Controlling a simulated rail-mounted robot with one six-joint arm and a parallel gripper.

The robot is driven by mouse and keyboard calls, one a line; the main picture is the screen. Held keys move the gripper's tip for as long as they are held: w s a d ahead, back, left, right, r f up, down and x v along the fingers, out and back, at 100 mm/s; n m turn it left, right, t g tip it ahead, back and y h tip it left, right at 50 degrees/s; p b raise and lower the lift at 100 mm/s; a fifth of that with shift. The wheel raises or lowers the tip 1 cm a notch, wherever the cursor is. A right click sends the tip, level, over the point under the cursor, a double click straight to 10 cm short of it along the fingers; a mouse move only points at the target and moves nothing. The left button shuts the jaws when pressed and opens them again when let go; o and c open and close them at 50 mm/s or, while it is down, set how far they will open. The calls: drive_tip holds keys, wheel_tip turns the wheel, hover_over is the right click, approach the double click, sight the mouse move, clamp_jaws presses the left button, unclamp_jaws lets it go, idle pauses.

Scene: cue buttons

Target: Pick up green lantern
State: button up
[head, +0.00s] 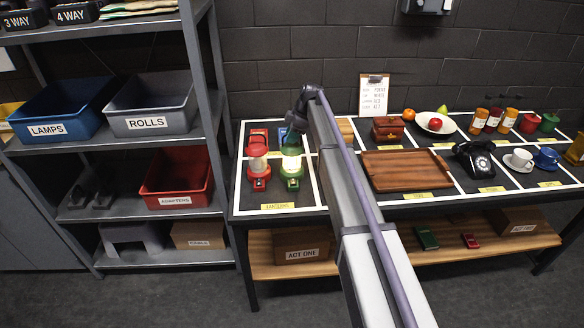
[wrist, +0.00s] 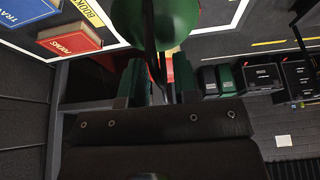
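The green lantern (head: 292,184) stands upright and lit in the lantern section of the table in the head view, right of the red lantern (head: 257,168). My gripper (head: 295,122) is at its upper part, pointing down; the head view does not show the fingers clearly. In the wrist view, a round green part (wrist: 172,20), seemingly of the lantern, sits just beyond the fingertips. Dark strips, perhaps its handle, run into the gap between the fingers. My gripper (wrist: 157,82) has its two fingers apart there. No firm contact is visible.
Books (wrist: 70,38) lie close to the gripper in the wrist view. A wooden tray (head: 405,169) and black telephone (head: 474,160) are farther right on the table. A shelf with bins (head: 178,180) stands at left. My arm hides part of the table's middle.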

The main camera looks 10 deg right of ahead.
clamp_jaws()
idle(1.1)
